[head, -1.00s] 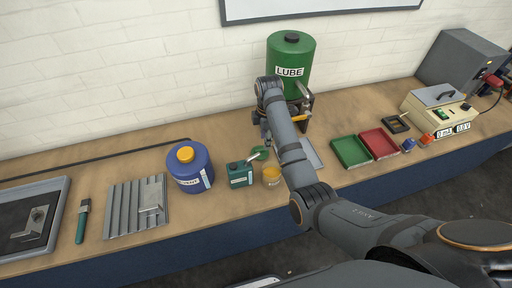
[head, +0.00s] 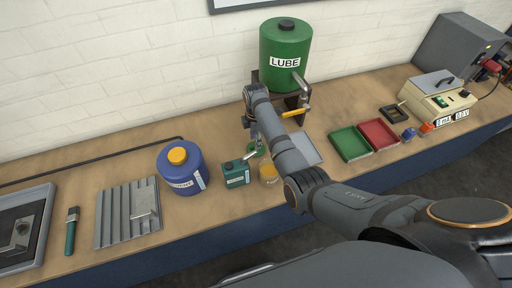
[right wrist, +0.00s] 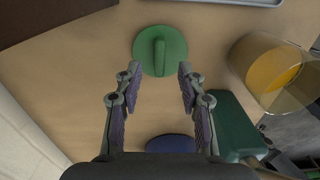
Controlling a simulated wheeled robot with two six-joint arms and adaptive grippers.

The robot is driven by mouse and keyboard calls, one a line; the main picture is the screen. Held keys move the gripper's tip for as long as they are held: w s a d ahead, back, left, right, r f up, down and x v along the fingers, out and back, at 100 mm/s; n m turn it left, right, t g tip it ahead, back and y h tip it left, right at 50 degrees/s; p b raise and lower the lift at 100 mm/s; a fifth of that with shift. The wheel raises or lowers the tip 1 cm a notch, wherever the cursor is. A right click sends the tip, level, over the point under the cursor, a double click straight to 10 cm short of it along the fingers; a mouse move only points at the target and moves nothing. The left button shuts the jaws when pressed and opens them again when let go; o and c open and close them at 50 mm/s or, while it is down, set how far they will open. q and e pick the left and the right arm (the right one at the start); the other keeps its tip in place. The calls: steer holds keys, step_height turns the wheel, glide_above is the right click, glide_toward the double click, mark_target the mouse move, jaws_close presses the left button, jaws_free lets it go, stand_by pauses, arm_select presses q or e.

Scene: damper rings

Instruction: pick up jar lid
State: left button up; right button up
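The jar lid, a green disc with a raised bar handle, lies flat on the bench in the right wrist view (right wrist: 174,39). In the head view only a green sliver of the lid (head: 261,150) shows behind my right arm. My right gripper (right wrist: 159,75) is open and empty, its two fingertips apart at the near edge of the lid, either side of the handle's line. It also shows in the head view (head: 252,155). The open glass jar with yellow contents (right wrist: 275,70) stands beside the lid; it also shows in the head view (head: 269,174). My left gripper is not in view.
A teal can (head: 236,176) stands close to the lid and jar, with a blue drum (head: 185,180) left of it. The green LUBE tank (head: 286,45) stands behind on a stand. Green (head: 349,143) and red (head: 379,134) trays lie to the right.

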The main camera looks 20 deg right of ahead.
step_height(320, 180, down, 3)
steer(key=shift+d+f, duration=0.15)
steer(key=c, duration=0.6)
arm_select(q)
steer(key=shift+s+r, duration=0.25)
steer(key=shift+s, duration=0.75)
arm_select(e)
jaws_close()
